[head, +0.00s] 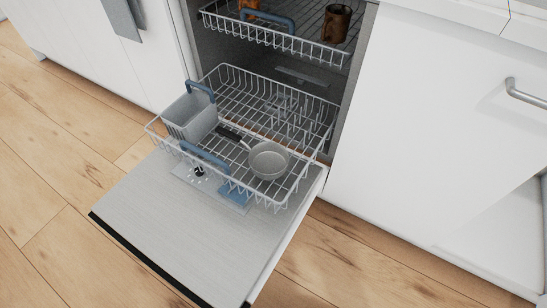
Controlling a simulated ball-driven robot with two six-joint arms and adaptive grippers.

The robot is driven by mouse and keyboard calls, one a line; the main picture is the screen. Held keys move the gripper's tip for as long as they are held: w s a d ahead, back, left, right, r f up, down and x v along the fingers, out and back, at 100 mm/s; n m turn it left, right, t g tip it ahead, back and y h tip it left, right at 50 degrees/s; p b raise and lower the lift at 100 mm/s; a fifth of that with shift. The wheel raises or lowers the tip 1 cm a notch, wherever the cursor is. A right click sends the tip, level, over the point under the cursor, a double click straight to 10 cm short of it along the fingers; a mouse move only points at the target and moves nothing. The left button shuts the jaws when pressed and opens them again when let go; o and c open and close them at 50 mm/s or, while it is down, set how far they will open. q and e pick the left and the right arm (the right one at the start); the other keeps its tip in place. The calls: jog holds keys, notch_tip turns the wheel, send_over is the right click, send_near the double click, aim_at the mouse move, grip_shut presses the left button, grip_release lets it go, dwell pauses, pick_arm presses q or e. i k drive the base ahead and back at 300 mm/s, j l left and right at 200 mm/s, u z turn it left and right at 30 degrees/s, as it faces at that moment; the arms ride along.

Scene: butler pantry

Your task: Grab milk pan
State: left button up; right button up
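The milk pan (268,161) is a small light-grey pan with a dark handle (230,134) pointing to the upper left. It sits upright in the front right part of the dishwasher's lower rack (309,182), which is pulled out over the open door. Neither of my grippers is in the head view.
A grey cutlery basket (190,117) with a blue handle stands at the rack's left. The upper rack (272,38) holds a brown mug (336,22) and an orange item (249,6). The open door (180,228) juts over the wooden floor; white cabinets flank it.

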aim_at(268, 160)
jog(key=k+j+u, duration=0.1)
jog(key=j+u, duration=0.15)
jog(key=j, duration=0.7)
jog(key=j+u, duration=0.25)
jog(key=j, duration=0.7)
